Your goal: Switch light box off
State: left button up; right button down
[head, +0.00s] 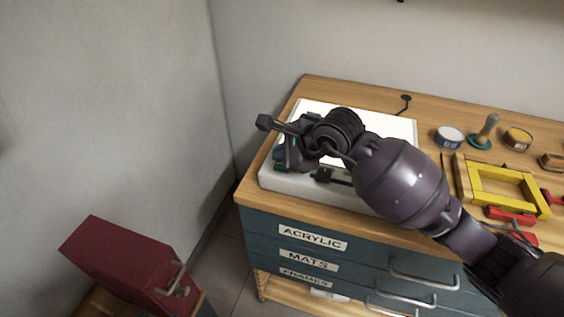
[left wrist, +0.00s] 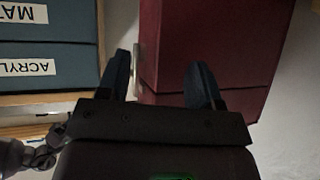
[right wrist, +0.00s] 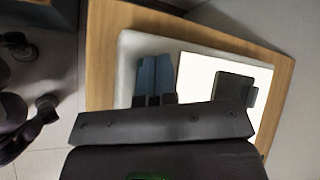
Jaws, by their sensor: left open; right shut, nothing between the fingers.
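The light box (head: 386,124) lies flat on the wooden cabinet top, and its panel glows bright white. It also shows in the right wrist view (right wrist: 196,75), with a pale frame around the bright panel. My right gripper (head: 283,157) is shut and empty over the box's left front part. In the right wrist view its closed fingers (right wrist: 155,78) lie over the pale frame; I cannot tell whether they touch it. My right arm hides part of the panel and front edge. A small dark part (head: 325,175) shows at the front edge. My left gripper (left wrist: 160,80) is open and empty in the left wrist view.
A dark red box (head: 130,262) with a metal handle stands at lower left; it also shows before my left gripper (left wrist: 215,45). Tins (head: 449,137), a stamp-like tool (head: 488,128) and a yellow frame (head: 508,174) lie right of the light box. The cabinet has labelled drawers (head: 350,262).

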jog(key=shift+f, duration=0.35)
jog(key=shift+f, duration=0.15)
dwell(0.4)
jog(key=shift+r+p, duration=0.3)
jog(key=shift+r, duration=0.4)
